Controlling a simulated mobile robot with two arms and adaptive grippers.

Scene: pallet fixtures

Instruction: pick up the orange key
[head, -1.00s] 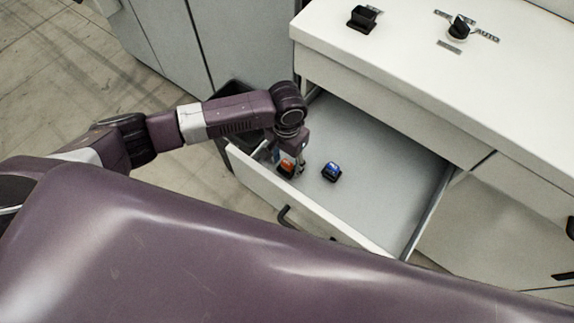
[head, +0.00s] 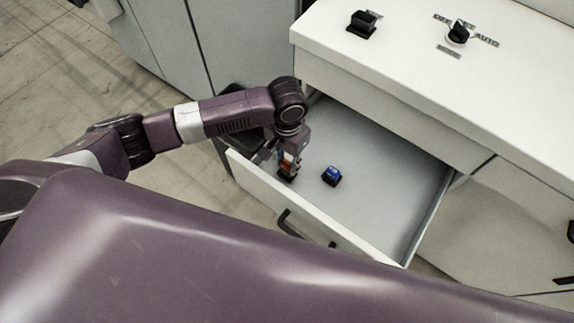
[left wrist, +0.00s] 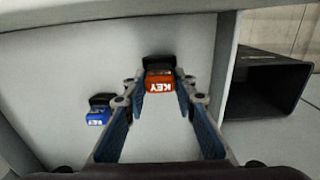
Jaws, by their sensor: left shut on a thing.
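The orange key (left wrist: 159,83), a small block marked KEY with a black part, is in the open drawer (head: 385,165), near its left front corner. My left gripper (head: 287,167) points down into the drawer and is shut on the orange key. In the left wrist view its two fingers (left wrist: 160,88) stand on either side of the key. In the head view the fingers partly hide the key. I cannot tell whether the key touches the drawer floor. My right gripper is not in view.
A blue key (head: 332,175) lies in the drawer just right of the gripper. The drawer's front wall (head: 262,182) is close to the fingers. A dark bin (left wrist: 265,85) stands outside the drawer. A rotary switch (head: 459,33) is on the white countertop (head: 420,65).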

